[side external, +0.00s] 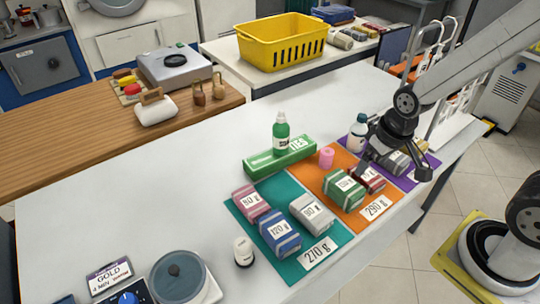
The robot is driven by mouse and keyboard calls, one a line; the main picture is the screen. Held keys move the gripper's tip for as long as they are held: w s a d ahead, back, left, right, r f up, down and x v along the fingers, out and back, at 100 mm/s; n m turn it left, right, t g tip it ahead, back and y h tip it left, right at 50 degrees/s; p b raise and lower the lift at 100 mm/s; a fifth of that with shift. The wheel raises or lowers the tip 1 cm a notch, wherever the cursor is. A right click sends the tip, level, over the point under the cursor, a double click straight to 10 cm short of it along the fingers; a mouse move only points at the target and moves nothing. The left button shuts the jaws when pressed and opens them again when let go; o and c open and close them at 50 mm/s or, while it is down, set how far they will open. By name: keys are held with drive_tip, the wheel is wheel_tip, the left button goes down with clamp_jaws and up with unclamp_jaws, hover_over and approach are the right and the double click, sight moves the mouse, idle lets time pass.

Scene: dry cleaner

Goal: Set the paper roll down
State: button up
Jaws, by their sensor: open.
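My gripper (365,162) is open, low over the back right of the orange mat (345,222). Its fingers are close to a dark red package (373,184); I cannot tell whether they touch it. A green package (344,192) lies just left of that. A small pink cylinder (326,157) stands upright at the mat's back edge, apart from my gripper. It is too small to tell whether this is the paper roll. A grey package (395,163) lies on the purple mat (425,162), partly hidden by my gripper.
A teal mat (249,228) holds pink, blue and grey packages. The table's left is clear.

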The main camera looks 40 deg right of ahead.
drive_tip(key=shift+a+r+n, duration=0.1)
drive_tip(key=shift+r+n, duration=0.15)
drive_tip(key=shift+n, duration=0.15)
drive_tip(key=shift+o, duration=0.3)
drive_tip(key=m+g, duration=0.2)
drive_tip(key=m, duration=1.6)
approach(327, 151)
drive_tip(key=f, duration=0.5)
drive_tip(key=shift+w+a+f, duration=0.15)
drive_tip(key=shift+w+f, duration=0.05)
drive_tip(key=shift+f, duration=0.1)
drive_tip(key=shift+f, duration=0.1)
drive_tip(key=shift+f, duration=1.15)
